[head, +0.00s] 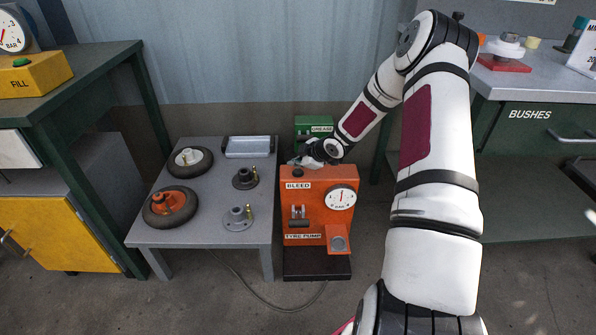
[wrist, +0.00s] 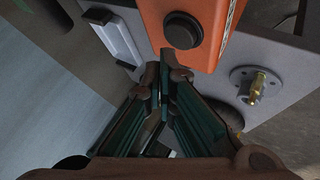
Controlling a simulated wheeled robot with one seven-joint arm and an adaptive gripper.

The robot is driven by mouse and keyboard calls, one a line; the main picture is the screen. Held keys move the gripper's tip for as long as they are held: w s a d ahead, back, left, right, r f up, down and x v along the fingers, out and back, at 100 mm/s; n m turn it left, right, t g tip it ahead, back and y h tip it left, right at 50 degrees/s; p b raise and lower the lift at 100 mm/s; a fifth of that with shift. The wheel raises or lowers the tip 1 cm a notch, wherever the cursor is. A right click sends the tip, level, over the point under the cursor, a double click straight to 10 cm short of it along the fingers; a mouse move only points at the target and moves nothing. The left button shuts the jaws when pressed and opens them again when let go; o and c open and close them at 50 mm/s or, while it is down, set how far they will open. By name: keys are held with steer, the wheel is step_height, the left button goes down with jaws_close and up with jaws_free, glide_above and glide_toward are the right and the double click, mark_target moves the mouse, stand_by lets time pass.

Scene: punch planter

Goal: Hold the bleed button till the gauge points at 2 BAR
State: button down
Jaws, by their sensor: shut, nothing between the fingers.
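The orange tyre pump (head: 316,180) stands on the floor right of the low grey table. Its dark round button sits on the top face above the BLEED label (head: 298,186); it shows clearly in the wrist view as a black button (wrist: 183,30). The round white gauge (head: 341,197) is on the pump's front; its needle points roughly upward, but the numbers are too small to read. My gripper (wrist: 164,68) is shut and empty, its fingertips close to the button in the wrist view. I cannot tell if they touch it. In the head view, my gripper (head: 300,161) is at the pump's top rear.
The low table (head: 205,215) holds two wheels (head: 170,205), flanged hubs (head: 238,216) and a metal tray (head: 248,147). A green GREASE box (head: 315,124) stands behind the pump. A yellow FILL box (head: 35,75) is on the left bench. A hose (head: 240,280) lies on the floor.

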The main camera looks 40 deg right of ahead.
mark_target(297, 172)
steer(key=shift+r, duration=0.1)
step_height(297, 172, up, 5)
steer(key=p, duration=0.5)
